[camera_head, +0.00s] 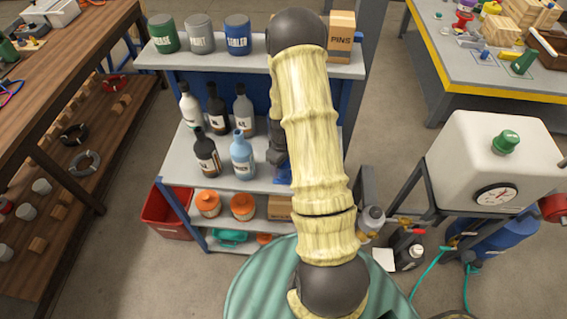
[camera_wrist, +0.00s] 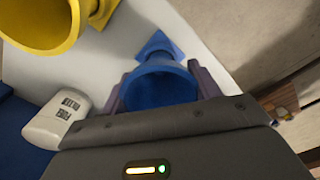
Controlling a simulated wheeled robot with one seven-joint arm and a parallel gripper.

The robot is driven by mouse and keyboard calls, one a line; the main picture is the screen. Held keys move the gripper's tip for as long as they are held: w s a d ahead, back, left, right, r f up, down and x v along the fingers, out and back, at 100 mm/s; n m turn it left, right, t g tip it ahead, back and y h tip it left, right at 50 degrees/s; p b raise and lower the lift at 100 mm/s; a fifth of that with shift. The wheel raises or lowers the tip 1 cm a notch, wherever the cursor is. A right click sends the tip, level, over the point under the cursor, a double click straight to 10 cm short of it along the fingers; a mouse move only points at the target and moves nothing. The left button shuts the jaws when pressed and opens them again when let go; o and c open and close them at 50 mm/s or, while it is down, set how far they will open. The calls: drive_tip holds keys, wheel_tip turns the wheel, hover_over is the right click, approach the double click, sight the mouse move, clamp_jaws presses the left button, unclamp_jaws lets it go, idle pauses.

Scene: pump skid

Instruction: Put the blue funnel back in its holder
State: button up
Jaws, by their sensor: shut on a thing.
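The blue funnel (camera_wrist: 160,88) is between the two fingers of my gripper (camera_wrist: 158,86) in the wrist view, its round mouth toward the camera. My gripper is shut on it. Just beyond the funnel is a blue square-edged piece (camera_wrist: 157,44) against a pale surface; I cannot tell whether it is the holder or whether the funnel touches it. In the head view my gripper (camera_head: 277,150) is partly hidden by my arm, over the middle shelf. A blue shape (camera_head: 283,173) shows just below it on that shelf.
A yellow funnel (camera_wrist: 45,22) and a white labelled bottle (camera_wrist: 58,120) are close on the left in the wrist view. Several bottles (camera_head: 217,110) stand left of my gripper on the shelf. Cans (camera_head: 200,35) and a PINS box (camera_head: 341,38) stand on the top shelf.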

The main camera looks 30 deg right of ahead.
drive_tip(key=shift+f, duration=0.25)
drive_tip(key=o, duration=1.2)
drive_tip(key=shift+c, duration=0.2)
wheel_tip(320, 180, up, 17)
drive_tip(key=b, duration=0.2)
drive_tip(key=shift+r, duration=0.2)
